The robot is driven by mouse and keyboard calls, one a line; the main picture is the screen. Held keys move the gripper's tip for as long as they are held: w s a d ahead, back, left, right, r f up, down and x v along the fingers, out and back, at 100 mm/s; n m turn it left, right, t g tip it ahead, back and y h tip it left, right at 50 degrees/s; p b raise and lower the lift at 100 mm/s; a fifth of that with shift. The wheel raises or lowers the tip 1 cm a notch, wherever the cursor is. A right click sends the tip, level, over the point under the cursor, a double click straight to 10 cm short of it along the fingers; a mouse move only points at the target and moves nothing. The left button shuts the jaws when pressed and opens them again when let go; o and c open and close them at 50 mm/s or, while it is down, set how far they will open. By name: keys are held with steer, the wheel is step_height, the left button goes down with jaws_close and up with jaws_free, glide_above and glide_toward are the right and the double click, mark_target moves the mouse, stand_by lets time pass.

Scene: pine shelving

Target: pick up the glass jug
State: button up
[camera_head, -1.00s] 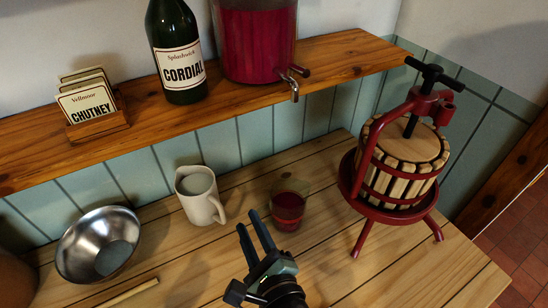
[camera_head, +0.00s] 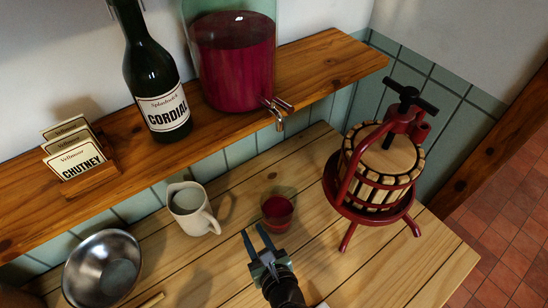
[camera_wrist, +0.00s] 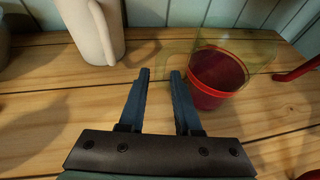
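The glass jug (camera_head: 277,212) appears to be the small clear vessel with red liquid on the wooden counter. My gripper (camera_head: 254,230) is open and empty, in front and to the left of the jug in the head view.
A cream pitcher (camera_head: 190,206) stands left of the jug, with a steel bowl (camera_head: 100,270) further left. A red fruit press (camera_head: 380,175) stands to the right. Above is a shelf (camera_head: 330,62) with a bottle (camera_head: 158,90) and a tapped dispenser (camera_head: 232,65). The counter front is mostly clear.

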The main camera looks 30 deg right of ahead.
steer(key=shift+x, duration=2.8)
steer(key=shift+r, duration=0.2)
jaws_close()
steer(key=shift+w+r, duration=0.1)
